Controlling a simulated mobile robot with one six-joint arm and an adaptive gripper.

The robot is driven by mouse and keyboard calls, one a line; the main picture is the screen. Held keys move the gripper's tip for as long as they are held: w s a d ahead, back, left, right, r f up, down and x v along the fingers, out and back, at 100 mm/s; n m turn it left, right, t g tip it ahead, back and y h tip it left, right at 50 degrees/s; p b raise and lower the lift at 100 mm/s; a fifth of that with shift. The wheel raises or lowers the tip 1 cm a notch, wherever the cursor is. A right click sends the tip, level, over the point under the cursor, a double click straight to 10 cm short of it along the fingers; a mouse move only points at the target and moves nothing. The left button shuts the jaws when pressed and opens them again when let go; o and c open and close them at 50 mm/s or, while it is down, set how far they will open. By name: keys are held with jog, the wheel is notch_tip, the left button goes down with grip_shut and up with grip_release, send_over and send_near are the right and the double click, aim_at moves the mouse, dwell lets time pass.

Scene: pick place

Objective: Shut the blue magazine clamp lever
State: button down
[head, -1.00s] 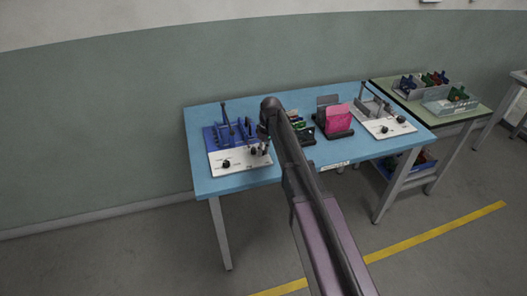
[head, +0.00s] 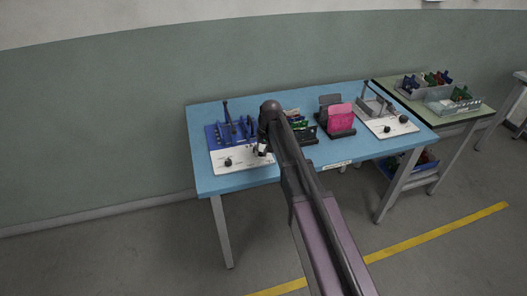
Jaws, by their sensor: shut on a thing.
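The blue magazine (head: 216,136) is a blue fixture with upright posts at the left of the blue table, behind a white panel (head: 230,167). A dark lever (head: 226,111) stands upright at its back left; I take it for the clamp lever. My gripper (head: 262,150) points down over the right part of the white panel, to the right of and in front of that lever and apart from it. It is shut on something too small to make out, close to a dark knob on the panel. My arm hides the magazine's right side.
Another dark knob (head: 228,162) sits on the panel's left. To the right stand a dark holder with a pink piece (head: 341,117) and a grey fixture with its own white panel (head: 393,127). A green table (head: 469,114) with bins adjoins. The table's front left is clear.

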aim_at(251, 160)
jog(key=m, duration=0.1)
jog(key=a+m, duration=0.1)
jog(key=m, duration=0.1)
jog(key=shift+s+a+m+t, duration=0.25)
jog(key=shift+s+m+t, duration=0.05)
jog(key=shift+s+m, duration=0.1)
jog(key=m, duration=0.1)
jog(key=a+m, duration=0.1)
jog(key=m, duration=0.1)
jog(key=a+m+t, duration=0.1)
jog(key=shift+w+m, duration=0.2)
jog(key=shift+m, duration=0.1)
jog(key=c, duration=0.5)
grip_release()
jog(key=shift+d, duration=0.15)
